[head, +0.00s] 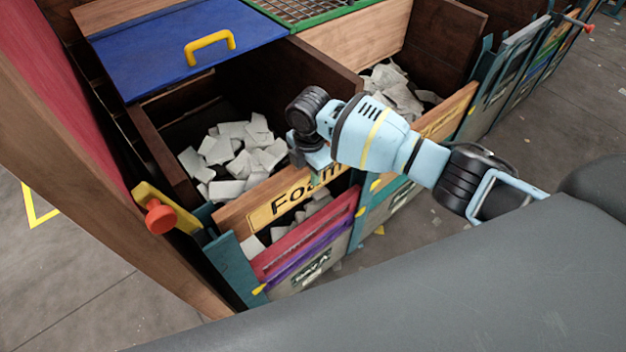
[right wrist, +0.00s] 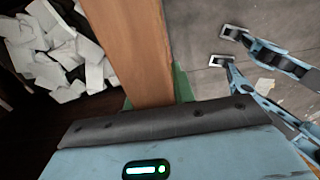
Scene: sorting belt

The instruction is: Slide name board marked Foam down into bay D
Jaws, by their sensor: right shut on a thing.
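The wooden name board (head: 290,192) with a yellow plate reading "Foam" stands across the front of a bay holding white foam pieces. Its right end is partly behind my right gripper (head: 308,158), which is shut on its top edge. In the right wrist view the board (right wrist: 130,50) runs up from the gripper's body, with foam on its left. Below the board, a gap shows foam pieces above a red board (head: 305,236). The bay letter is not readable.
Teal posts (head: 235,268) flank the bay front. A yellow bracket with an orange knob (head: 160,217) sits at the left. A blue lid with a yellow handle (head: 210,47) lies behind. Another bay with foam pieces (head: 393,90) is to the right. Floor outside is mostly clear.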

